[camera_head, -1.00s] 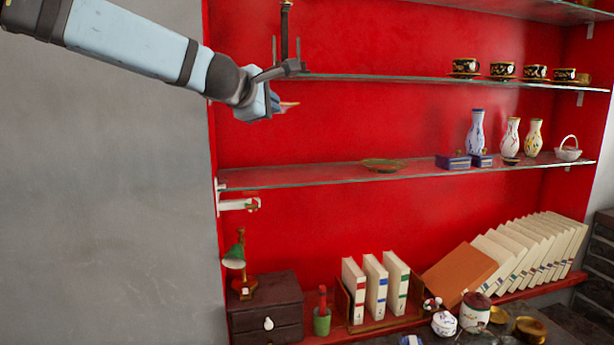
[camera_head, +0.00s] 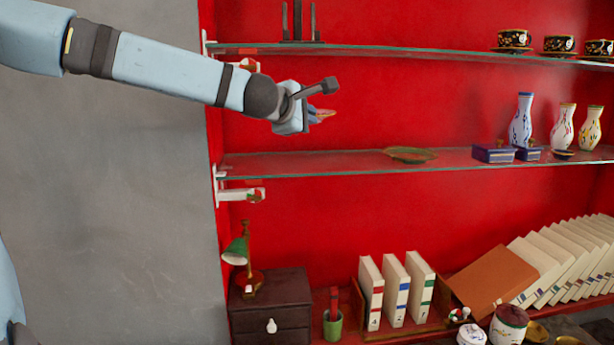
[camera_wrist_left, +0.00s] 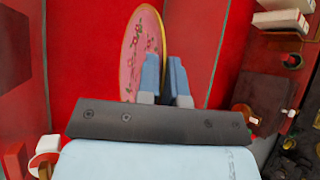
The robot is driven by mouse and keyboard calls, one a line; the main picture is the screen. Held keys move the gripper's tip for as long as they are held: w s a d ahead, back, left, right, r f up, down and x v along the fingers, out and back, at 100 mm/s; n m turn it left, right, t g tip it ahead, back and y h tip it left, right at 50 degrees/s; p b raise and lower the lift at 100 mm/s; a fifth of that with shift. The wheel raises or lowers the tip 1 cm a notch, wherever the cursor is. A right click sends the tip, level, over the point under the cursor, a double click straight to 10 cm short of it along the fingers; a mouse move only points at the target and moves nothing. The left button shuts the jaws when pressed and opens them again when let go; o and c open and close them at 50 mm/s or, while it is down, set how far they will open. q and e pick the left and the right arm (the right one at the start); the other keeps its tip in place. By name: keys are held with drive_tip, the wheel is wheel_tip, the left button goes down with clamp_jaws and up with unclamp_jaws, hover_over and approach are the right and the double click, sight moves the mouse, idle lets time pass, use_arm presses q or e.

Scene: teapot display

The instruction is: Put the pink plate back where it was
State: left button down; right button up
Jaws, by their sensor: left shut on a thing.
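The pink plate (camera_wrist_left: 138,48) has a floral pattern and a yellow rim and stands edge-up at the fingers in the left wrist view. My left gripper (camera_wrist_left: 165,80) is shut on it. In the head view the left gripper (camera_head: 314,116) is in front of the red back wall, above the level of the middle glass shelf (camera_head: 330,165) at its left part. My right gripper is not in view.
A greenish-brown dish (camera_head: 411,154) lies on the middle shelf, with purple boxes (camera_head: 494,153) and vases (camera_head: 521,120) to its right. The shelf's left part is bare. The upper glass shelf (camera_head: 400,52) carries a dark stand (camera_head: 299,25) and cups. Books (camera_head: 395,290) stand below.

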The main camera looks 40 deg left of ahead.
use_arm(q)
wheel_tip(320, 180, down, 12)
drive_tip(key=shift+w+f+b, duration=0.2)
drive_tip(key=shift+b, duration=0.15)
drive_tip(key=c, duration=1.7)
unclamp_jaws()
drive_tip(key=shift+d+f, duration=0.1)
drive_tip(key=o, duration=0.4)
drive_tip(key=shift+o, duration=0.2)
drive_tip(key=v, duration=1.2)
